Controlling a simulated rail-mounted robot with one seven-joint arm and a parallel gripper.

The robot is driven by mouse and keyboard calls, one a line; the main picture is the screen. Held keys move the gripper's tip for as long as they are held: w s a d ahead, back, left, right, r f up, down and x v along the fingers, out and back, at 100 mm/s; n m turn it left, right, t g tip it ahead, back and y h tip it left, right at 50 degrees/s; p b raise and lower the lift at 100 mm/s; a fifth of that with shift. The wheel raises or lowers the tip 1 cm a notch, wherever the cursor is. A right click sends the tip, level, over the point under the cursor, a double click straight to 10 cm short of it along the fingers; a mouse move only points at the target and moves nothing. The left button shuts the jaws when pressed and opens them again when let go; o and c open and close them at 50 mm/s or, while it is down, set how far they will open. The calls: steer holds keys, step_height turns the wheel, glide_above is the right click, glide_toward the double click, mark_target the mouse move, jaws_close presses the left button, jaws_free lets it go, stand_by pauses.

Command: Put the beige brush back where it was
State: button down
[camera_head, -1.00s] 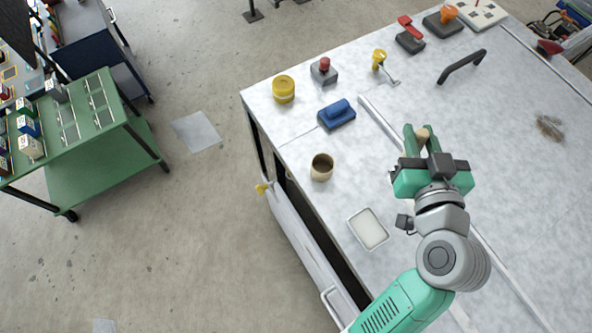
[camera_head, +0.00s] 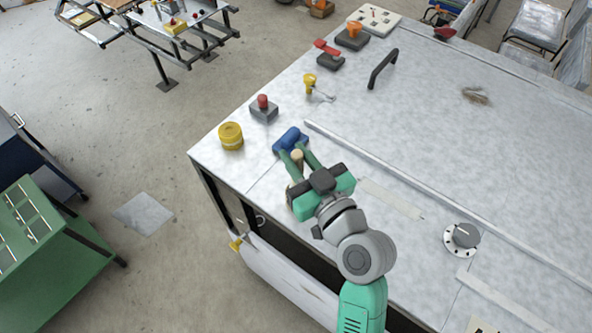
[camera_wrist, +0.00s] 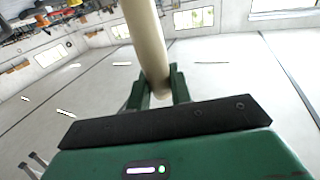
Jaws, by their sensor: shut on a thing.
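My gripper (camera_head: 299,158) is shut on the beige brush (camera_head: 297,155), above the left part of the white-grey workbench (camera_head: 420,150). In the wrist view the brush (camera_wrist: 146,40) is a smooth beige shaft standing up between the green fingers (camera_wrist: 158,90). The rest of the brush does not show clearly. In the head view the fingertips lie just in front of a blue block with a raised grip (camera_head: 290,139); whether they touch cannot be told. The brown cup is almost wholly hidden behind my gripper.
A yellow round container (camera_head: 230,136), a grey box with a red button (camera_head: 263,108) and a yellow part (camera_head: 310,84) stand near the left edge. A metal strip (camera_head: 400,190) crosses the bench. A dial (camera_head: 462,236) sits at right. The bench's middle is largely clear.

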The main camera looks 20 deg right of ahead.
steer(key=shift+f, duration=1.85)
steer(key=shift+f+b, duration=0.25)
steer(key=shift+b, duration=0.15)
steer(key=c, duration=1.3)
jaws_free()
steer(key=shift+r, duration=0.1)
steer(key=shift+o, duration=0.2)
